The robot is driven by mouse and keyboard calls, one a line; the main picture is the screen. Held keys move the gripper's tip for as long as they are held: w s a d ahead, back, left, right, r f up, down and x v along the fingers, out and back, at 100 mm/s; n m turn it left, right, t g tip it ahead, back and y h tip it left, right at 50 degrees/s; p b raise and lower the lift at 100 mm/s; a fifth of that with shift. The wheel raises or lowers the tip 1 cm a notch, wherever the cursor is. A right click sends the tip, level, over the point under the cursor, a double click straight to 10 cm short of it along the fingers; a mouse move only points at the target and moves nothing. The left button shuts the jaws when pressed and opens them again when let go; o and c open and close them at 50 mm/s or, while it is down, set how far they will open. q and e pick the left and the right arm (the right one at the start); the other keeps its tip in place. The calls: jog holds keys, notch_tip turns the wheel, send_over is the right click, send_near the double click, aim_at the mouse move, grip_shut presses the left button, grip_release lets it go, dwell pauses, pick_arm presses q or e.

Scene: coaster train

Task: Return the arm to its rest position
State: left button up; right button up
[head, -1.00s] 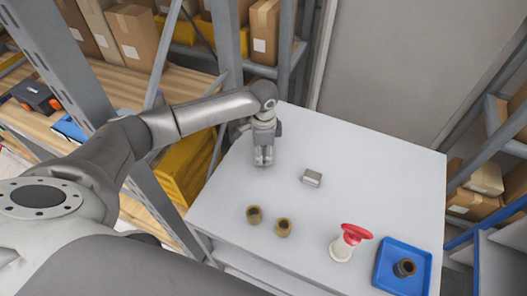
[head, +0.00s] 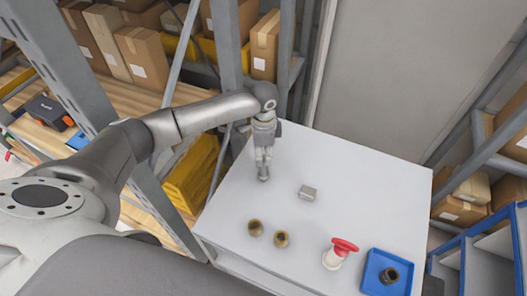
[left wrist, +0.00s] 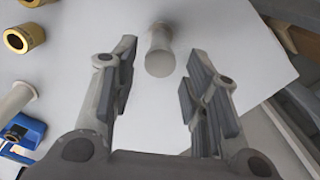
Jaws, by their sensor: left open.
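My left arm comes in from the left in the head view, and its gripper (head: 263,156) points down over the back left of the white table (head: 350,165). The left gripper is open, with its two fingers spread apart in the left wrist view (left wrist: 160,75). A pale grey cylinder-like piece (left wrist: 159,52) shows between and just beyond the fingertips, apart from both. In the head view this piece (head: 264,174) is partly hidden below the gripper. My right gripper is not in view.
A small grey block (head: 307,193), two brass rings (head: 255,228) (head: 281,239), a red-topped white piece (head: 340,253) and a blue tray (head: 375,280) with a dark ring (head: 389,275) are on the table. Shelving posts (head: 225,50) stand close to the arm.

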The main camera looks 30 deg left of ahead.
pick_arm(q)
jog(key=shift+r, duration=1.3)
